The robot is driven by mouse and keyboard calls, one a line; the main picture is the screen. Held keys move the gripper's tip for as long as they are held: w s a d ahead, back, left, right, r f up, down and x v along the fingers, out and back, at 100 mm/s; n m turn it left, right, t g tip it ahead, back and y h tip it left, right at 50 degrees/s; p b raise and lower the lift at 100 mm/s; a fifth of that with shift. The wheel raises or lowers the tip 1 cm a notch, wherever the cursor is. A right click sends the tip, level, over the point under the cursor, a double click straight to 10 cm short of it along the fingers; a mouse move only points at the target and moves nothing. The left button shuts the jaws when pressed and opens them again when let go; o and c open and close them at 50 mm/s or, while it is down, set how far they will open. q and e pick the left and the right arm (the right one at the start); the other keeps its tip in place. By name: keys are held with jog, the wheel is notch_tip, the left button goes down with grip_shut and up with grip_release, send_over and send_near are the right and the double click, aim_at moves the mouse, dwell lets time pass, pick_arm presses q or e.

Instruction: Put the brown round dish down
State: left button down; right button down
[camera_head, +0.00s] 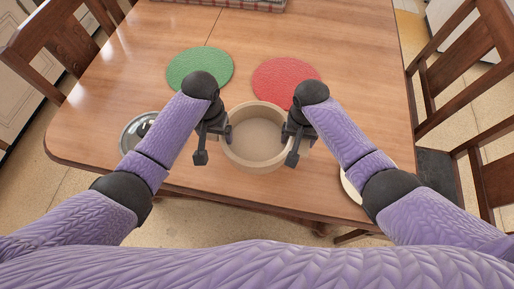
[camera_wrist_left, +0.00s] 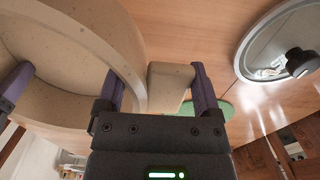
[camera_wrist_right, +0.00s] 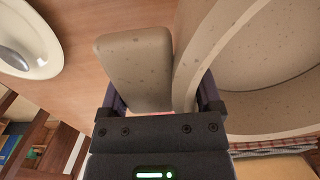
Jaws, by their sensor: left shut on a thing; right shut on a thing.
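The brown round dish (camera_head: 256,153) is a beige, speckled, deep pot with a handle on each side. It is between my two grippers at the front middle of the table in the head view. My left gripper (camera_head: 222,137) is shut on its left handle; in the left wrist view the handle (camera_wrist_left: 170,85) sits between the fingers. My right gripper (camera_head: 290,133) is shut on the right handle (camera_wrist_right: 137,68). The dish looks empty and roughly level. I cannot tell whether its base touches the table.
A green round mat (camera_head: 200,67) and a red round mat (camera_head: 285,80) lie behind the dish, both bare. A glass lid with a dark knob (camera_head: 140,130) lies at left. A white oval plate (camera_wrist_right: 28,40) is at right. Chairs flank the wooden table (camera_head: 340,40).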

pick_arm(q)
jog(key=shift+r, duration=0.1)
pick_arm(e)
jog(key=shift+d, duration=0.1)
